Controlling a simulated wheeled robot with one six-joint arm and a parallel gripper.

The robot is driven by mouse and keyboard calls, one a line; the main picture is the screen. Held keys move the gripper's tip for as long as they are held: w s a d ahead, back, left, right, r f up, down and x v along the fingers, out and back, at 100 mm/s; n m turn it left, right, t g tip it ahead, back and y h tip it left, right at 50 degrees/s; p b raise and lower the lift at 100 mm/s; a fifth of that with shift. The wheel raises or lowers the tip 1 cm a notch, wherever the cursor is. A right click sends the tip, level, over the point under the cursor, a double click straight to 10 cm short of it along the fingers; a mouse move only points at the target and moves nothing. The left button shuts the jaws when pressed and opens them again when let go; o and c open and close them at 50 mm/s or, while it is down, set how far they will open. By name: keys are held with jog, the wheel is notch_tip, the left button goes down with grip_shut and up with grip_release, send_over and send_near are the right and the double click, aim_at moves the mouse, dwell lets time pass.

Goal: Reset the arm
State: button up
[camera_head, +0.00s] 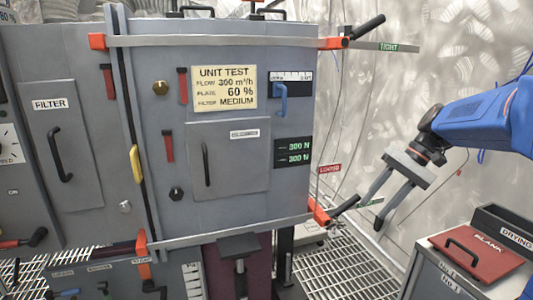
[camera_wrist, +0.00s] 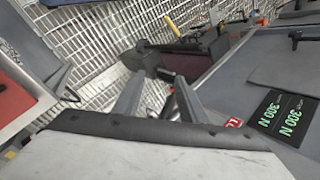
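My gripper (camera_head: 371,215) hangs at the right of the body view, at the end of my blue arm, with its two fingers pointing down and to the left. The fingers are apart and nothing shows between them. The wrist view also shows both fingers of the gripper (camera_wrist: 155,82) spread, with floor grating beyond them. In the body view the gripper is to the right of the grey test unit (camera_head: 285,210) and close to its lower black-handled clamp lever (camera_head: 344,206). I cannot tell whether they touch.
The unit's front carries a filter door (camera_head: 80,175), a yellow label plate (camera_head: 224,88) and a green 300 N display (camera_head: 293,152). A cabinet (camera_head: 432,277) with a red blank panel (camera_head: 476,254) stands at lower right. Grating floor (camera_head: 345,265) lies between them.

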jog(key=s+f+n+t+h, duration=0.1)
jog(key=s+f, duration=0.4)
jog(key=s, duration=0.6)
jog(key=s+a+f+n+t+h, duration=0.1)
jog(key=s+f+t+h, duration=0.3)
jog(key=s, duration=0.8)
jog(key=shift+s+a+f+n+h, duration=0.15)
jog(key=shift+s+f+n+h, duration=0.05)
jog(key=shift+f+n+h, duration=0.75)
